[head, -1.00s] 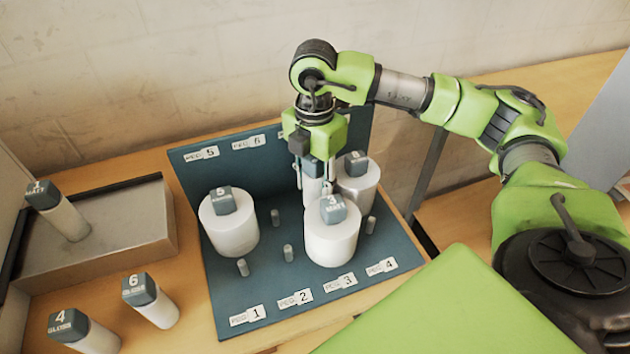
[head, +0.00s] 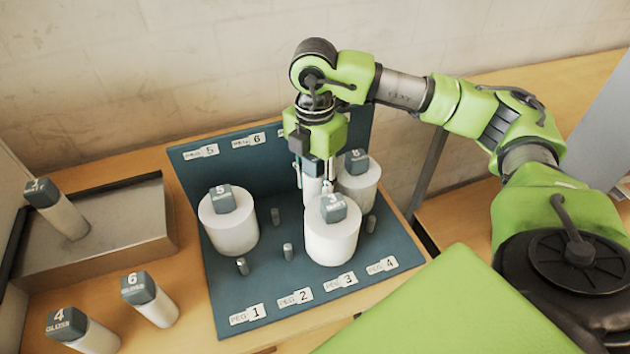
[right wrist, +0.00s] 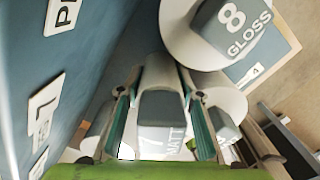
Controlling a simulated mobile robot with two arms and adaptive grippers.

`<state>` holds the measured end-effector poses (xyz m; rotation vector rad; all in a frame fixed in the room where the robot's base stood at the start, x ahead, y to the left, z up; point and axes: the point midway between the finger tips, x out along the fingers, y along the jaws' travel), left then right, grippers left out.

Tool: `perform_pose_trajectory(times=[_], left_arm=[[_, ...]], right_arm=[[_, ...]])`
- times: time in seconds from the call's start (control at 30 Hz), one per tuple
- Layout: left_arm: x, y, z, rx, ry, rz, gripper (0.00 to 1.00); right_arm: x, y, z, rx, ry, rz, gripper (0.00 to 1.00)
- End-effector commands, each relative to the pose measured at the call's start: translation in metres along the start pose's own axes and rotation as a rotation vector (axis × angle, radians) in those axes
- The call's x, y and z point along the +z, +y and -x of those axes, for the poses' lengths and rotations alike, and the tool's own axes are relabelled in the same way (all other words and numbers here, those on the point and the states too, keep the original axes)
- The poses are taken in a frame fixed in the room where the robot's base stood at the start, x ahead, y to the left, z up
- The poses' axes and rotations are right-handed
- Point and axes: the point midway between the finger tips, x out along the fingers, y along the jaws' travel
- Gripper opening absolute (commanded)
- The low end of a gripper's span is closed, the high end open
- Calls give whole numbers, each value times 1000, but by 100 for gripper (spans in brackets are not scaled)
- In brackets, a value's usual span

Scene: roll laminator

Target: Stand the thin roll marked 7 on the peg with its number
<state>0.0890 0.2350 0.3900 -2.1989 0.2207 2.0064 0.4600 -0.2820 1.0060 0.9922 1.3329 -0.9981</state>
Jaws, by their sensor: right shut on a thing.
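The thin white roll marked 7 (head: 313,190) has a dark cap and stands about upright in the back row of the blue peg board (head: 222,290). My right gripper (head: 314,178) is shut on it from above. The right wrist view shows its cap, reading 7 and MATT (right wrist: 160,105), between the two fingers. The roll's lower end is hidden behind the thick roll marked 3 (head: 333,240), so I cannot tell whether it sits on a peg. My left gripper is not in view.
A thick roll marked 8 (head: 362,188) stands close to the right of roll 7. A thick roll marked 5 (head: 232,230) stands at the left. Several bare pegs show between them.

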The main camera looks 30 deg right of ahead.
Motion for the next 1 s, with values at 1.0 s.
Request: perform_pose_trajectory(times=[1.0], left_arm=[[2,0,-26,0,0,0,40]], right_arm=[[0,0,-30,0,0,0,12]])
